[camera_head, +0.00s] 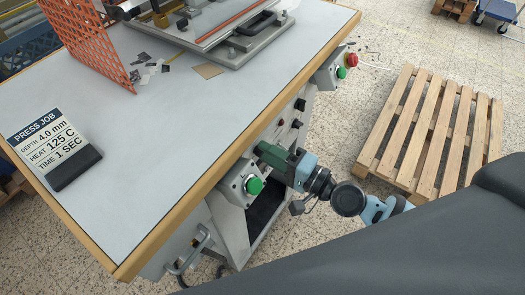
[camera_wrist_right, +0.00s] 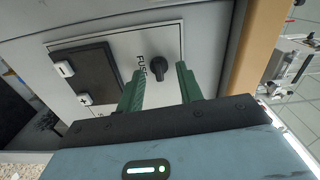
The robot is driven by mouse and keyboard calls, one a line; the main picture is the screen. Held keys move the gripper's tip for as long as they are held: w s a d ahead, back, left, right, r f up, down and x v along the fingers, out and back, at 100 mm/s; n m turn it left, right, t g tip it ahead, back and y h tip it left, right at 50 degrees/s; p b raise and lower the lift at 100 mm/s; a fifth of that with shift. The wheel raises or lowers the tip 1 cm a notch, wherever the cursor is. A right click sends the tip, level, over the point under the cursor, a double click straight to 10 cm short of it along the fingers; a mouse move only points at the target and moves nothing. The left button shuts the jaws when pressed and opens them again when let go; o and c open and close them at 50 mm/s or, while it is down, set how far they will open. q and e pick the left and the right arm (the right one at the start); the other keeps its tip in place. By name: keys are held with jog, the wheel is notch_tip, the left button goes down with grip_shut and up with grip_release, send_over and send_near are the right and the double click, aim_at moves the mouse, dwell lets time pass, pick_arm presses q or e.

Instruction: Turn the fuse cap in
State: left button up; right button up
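The fuse cap (camera_wrist_right: 158,68) is a small black knob on a light panel beside the printed word FUSE in the right wrist view. My right gripper (camera_wrist_right: 160,85) is open, with one green finger on each side of the cap and a visible gap on both sides. I cannot tell how deep the fingertips reach along the cap. In the head view my right gripper (camera_head: 265,152) is at the front of the press table, and the cap is not clearly visible there. My left gripper is not in view.
A dark plate with plus and minus buttons (camera_wrist_right: 84,80) is left of the cap. A green button box (camera_head: 246,185) sits close to the gripper. Another box with red and green buttons (camera_head: 341,66) is farther along the table (camera_head: 150,215) edge. A pallet (camera_head: 435,130) lies on the floor.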

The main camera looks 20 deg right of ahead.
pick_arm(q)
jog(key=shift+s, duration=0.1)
